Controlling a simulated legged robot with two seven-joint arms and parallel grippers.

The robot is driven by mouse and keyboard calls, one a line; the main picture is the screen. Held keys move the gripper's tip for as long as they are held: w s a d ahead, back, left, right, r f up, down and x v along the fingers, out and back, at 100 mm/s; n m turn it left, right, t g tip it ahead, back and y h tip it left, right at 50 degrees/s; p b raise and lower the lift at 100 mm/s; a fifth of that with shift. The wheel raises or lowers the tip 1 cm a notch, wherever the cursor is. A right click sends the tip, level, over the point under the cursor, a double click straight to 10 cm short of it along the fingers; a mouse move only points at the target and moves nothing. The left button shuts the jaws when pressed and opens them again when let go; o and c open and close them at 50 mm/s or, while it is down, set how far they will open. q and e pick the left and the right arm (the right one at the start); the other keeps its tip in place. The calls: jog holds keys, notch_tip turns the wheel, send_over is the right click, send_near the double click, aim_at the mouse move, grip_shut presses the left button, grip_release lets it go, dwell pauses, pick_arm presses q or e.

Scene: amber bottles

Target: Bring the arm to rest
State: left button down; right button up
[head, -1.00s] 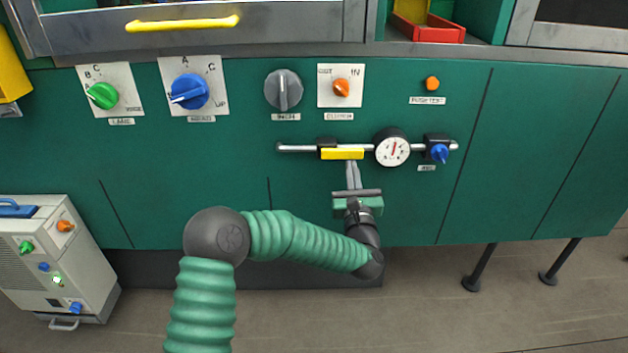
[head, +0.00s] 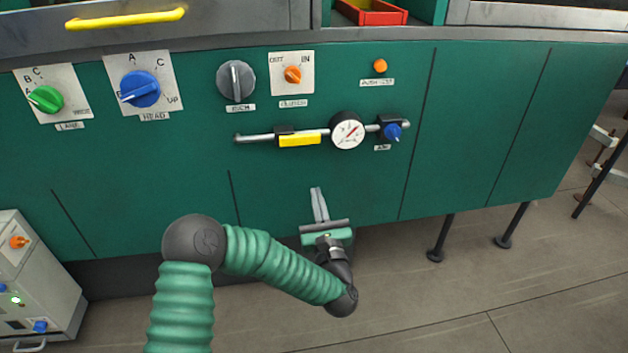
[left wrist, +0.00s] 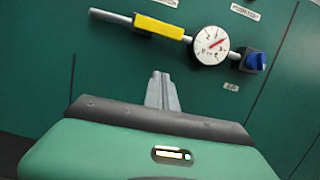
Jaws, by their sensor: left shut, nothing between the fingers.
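My left gripper (head: 319,205) is shut and empty in the head view, in front of the green panel (head: 470,130) and below the pipe with the gauge. My left arm (head: 280,265) reaches in from the lower left. In the left wrist view the gripper's fingers (left wrist: 162,92) lie together, pointing at the panel below the yellow handle (left wrist: 158,27). The yellow handle also shows in the head view (head: 300,140), apart from the fingertips. My right gripper is not in view.
The panel carries a gauge (head: 347,131), a blue knob (head: 392,131), a green knob (head: 46,99), a large blue knob (head: 140,88), a grey knob (head: 236,81) and an orange knob (head: 292,74). A grey box (head: 40,285) stands at lower left. Floor is open at lower right.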

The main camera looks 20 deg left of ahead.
pick_arm(q)
jog(key=shift+s+d+f, duration=0.1)
jog(key=shift+s, duration=0.05)
dwell(0.3)
jog(key=w+d+f+m+h+p, duration=0.1)
jog(key=w+d+m+h+p, duration=0.1)
jog(key=d+m+h, duration=1)
jog(key=s+f+m+g+p, duration=0.2)
jog(key=s+f+m+g, duration=0.3)
jog(key=m, duration=1)
jog(key=s+a+f+m+g+p, duration=0.1)
jog(key=s+a+m+g, duration=0.3)
jog(key=s, duration=0.5)
jog(key=s+a+f+m+g+y+p, duration=0.1)
jog(key=s+a+m+g, duration=0.15)
jog(key=s+m, duration=0.5)
jog(key=s+a+f+m+g+p, duration=0.1)
jog(key=s+a+m+g, duration=0.3)
jog(key=s, duration=0.5)
notch_tip(320, 180, up, 37)
jog(key=d+p, duration=0.1)
jog(key=p, duration=3.6)
jog(key=shift+w+d+r, duration=0.15)
jog(key=shift+w, duration=0.1)
